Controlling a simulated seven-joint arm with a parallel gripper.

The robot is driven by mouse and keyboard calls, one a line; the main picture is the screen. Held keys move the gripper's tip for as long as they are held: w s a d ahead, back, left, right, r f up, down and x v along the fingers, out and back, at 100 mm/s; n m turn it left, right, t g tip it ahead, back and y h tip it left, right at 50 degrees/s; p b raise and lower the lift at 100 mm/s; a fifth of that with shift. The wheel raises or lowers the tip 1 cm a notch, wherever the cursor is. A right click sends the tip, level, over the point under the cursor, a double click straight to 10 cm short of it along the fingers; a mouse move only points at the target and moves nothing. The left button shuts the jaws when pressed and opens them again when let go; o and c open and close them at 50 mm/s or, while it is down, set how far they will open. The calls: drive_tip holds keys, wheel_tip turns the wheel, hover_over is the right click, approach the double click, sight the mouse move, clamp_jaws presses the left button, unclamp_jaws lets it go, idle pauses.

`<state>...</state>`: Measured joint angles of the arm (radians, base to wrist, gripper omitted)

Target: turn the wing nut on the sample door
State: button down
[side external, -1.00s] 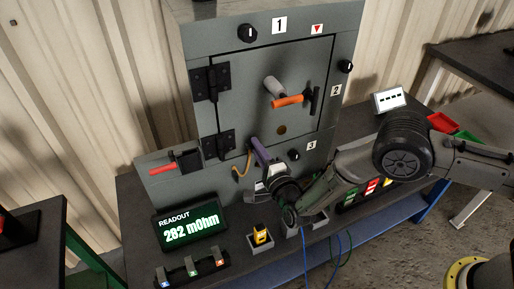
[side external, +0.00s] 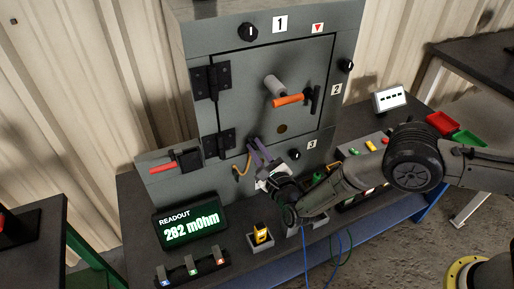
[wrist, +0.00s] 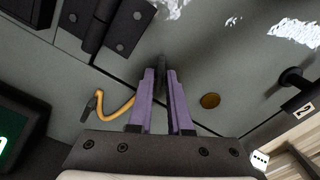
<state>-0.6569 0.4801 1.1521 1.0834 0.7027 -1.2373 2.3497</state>
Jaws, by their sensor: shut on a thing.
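The sample door (side external: 250,85) is a grey panel, closed flat in the enclosure front. My gripper (side external: 255,146) reaches up to its lower edge, right of the lower hinge. In the wrist view, the two purple fingers of my gripper (wrist: 161,78) are closed on a small dark piece, the wing nut (wrist: 162,62). Only its tip shows between the fingertips; the rest is hidden by them. In the side view the fingers cover the wing nut.
An orange-handled part (side external: 290,100) and a black T-handle (side external: 315,98) stick out of the door. A black knob (side external: 295,154) sits close to the right of my gripper. A readout (side external: 187,227) stands below left.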

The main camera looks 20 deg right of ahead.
drive_tip(key=m, duration=0.5)
drive_tip(key=shift+a, duration=0.1)
drive_tip(key=shift+m, duration=0.3)
idle(0.4)
drive_tip(key=c, duration=0.9)
unclamp_jaws()
drive_tip(key=shift+o, duration=0.2)
drive_tip(key=s, duration=1.3)
drive_tip(key=shift+s, duration=0.4)
